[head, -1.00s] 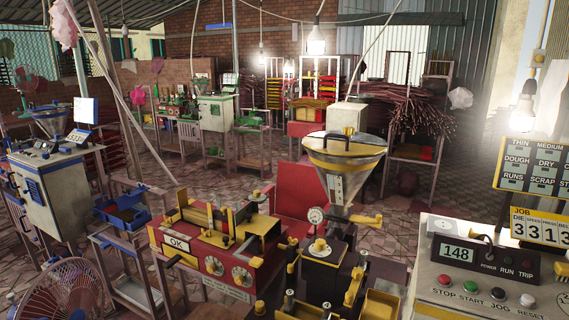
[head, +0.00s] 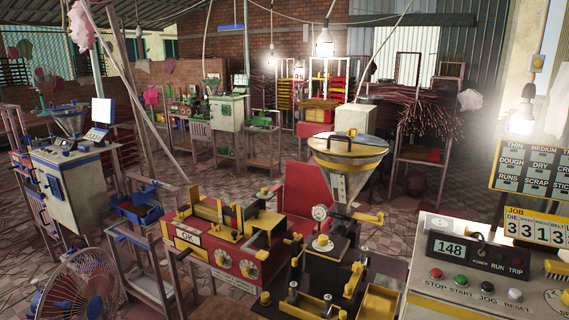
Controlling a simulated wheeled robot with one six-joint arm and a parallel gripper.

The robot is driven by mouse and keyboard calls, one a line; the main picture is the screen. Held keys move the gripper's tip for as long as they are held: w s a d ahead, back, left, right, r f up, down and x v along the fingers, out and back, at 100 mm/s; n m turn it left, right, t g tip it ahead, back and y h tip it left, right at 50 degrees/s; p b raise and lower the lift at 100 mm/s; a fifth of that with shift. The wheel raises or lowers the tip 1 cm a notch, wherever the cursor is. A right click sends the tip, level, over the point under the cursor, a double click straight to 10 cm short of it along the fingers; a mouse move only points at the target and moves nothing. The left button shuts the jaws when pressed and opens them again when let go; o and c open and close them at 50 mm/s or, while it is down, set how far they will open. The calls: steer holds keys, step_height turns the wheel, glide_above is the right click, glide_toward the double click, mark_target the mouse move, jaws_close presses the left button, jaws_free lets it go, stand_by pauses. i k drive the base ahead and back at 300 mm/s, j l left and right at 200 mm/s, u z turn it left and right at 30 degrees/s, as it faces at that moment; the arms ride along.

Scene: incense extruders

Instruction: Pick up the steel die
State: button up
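I cannot pick out the steel die with certainty. Small grey metal pieces (head: 293,289) stand at the bottom centre, in front of the black and yellow extruder (head: 323,250), too small to identify as a die. The extruder carries a steel hopper (head: 347,160) with a yellow band and a round dial gauge (head: 320,212). My gripper is not in view.
A red machine (head: 215,253) with two dials stands left of the extruder. A control box (head: 450,248) reading 148 stands at right, near a job board (head: 537,228) reading 3313. A fan (head: 88,285) is at lower left. Tiled floor (head: 420,205) shows behind.

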mark_target(365, 250)
steer(key=k+j, duration=0.55)
steer(key=k+l, duration=0.2)
steer(key=k, duration=0.1)
